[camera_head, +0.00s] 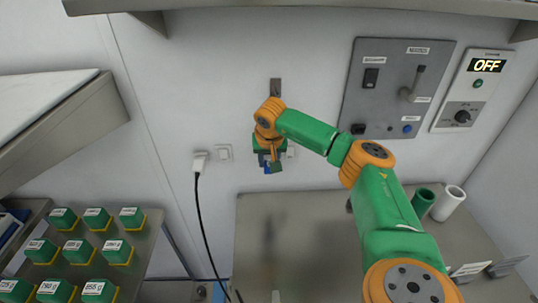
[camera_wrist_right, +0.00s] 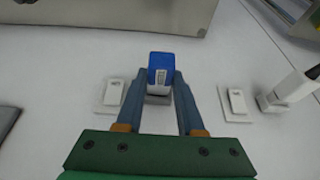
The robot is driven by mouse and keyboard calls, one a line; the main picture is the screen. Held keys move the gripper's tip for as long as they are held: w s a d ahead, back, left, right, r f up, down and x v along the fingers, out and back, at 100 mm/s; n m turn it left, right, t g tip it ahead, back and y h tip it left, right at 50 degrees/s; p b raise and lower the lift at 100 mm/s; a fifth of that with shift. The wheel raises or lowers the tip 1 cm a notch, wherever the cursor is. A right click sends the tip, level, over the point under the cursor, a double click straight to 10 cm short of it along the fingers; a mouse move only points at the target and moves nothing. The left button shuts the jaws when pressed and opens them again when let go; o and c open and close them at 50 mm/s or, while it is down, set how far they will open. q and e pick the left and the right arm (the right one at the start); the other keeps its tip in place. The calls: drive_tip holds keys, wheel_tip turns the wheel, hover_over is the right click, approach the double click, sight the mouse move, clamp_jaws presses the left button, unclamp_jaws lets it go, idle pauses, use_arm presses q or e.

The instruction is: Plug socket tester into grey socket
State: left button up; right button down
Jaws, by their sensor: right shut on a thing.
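My right gripper (camera_head: 268,160) is at the back wall, below a small grey metal bracket. In the wrist view my right gripper (camera_wrist_right: 159,88) is shut on a blue socket tester (camera_wrist_right: 161,62), one finger on each side. The tester has a pale label on its face. It also shows in the head view as a small blue patch (camera_head: 267,169) under the gripper. A grey piece (camera_wrist_right: 158,99) that looks like the grey socket lies just behind the tester, mostly hidden. I cannot tell whether the tester's pins are inside it. My left gripper is not in view.
A white wall switch (camera_wrist_right: 112,95) and another white switch (camera_wrist_right: 235,103) flank the gripper. A white plug with a black cable (camera_head: 200,161) sits left of it. A grey control panel (camera_head: 395,90) is at right. Green boxes (camera_head: 97,218) stand at lower left.

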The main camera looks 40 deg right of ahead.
drive_tip(key=shift+w+d+r+p, duration=0.15)
drive_tip(key=shift+w+d+p, duration=0.15)
drive_tip(key=shift+w+d, duration=0.15)
drive_tip(key=shift+w, duration=0.15)
drive_tip(key=shift+c, duration=2.2)
unclamp_jaws()
drive_tip(key=shift+w+d, duration=0.1)
drive_tip(key=shift+d, duration=0.05)
drive_tip(key=b+v, duration=0.2)
drive_tip(key=v, duration=0.4)
drive_tip(key=shift+r, duration=0.45)
drive_tip(key=shift+f, duration=0.1)
